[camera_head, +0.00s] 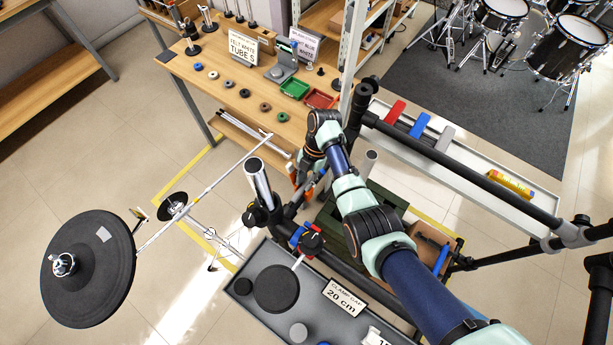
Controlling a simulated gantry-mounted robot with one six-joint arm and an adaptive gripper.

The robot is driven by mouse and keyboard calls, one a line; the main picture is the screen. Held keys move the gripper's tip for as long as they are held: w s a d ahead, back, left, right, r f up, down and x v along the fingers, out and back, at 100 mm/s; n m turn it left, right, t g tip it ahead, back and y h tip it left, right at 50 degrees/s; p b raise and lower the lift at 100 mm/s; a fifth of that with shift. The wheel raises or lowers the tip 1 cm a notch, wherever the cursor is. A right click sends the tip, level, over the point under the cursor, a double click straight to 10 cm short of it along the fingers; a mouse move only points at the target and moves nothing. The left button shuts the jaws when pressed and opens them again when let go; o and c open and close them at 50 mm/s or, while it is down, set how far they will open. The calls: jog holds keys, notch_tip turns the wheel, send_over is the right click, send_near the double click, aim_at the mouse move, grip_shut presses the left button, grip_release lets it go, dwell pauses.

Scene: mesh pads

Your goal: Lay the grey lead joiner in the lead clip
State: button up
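My gripper (301,184) hangs below my wrist near the middle of the view, over the gap between the wooden bench and the black tube frame. Its fingers are small, dark and partly covered by orange parts, so I cannot tell whether they are open or hold anything. I cannot pick out the grey lead joiner or the lead clip for certain. A grey block (445,138) lies in the long white tray (470,170), right of a blue block (419,125) and a red block (396,110). My forearm hides part of the middle.
The wooden bench (225,110) holds several rings, a green tray (294,88) and a red tray (319,99). A black drum pad (105,270) stands at left. A grey tray (255,312) lies at the front. Black tubes (460,165) cross beside my arm.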

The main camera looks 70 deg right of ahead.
jog(key=shift+s+a+f, duration=0.1)
jog(key=shift+a+f, duration=0.15)
jog(key=shift+f, duration=0.3)
jog(key=shift+s+a+f, duration=0.1)
jog(key=shift+a+f, duration=0.1)
jog(key=shift+f, duration=0.3)
jog(key=v, duration=0.8)
jog(key=shift+w+d+r, duration=0.2)
jog(key=shift+w+r, duration=0.1)
jog(key=shift+w, duration=0.1)
jog(key=shift+s+d+r, duration=0.1)
jog(key=shift+s+r, duration=0.05)
jog(key=shift+r, duration=0.3)
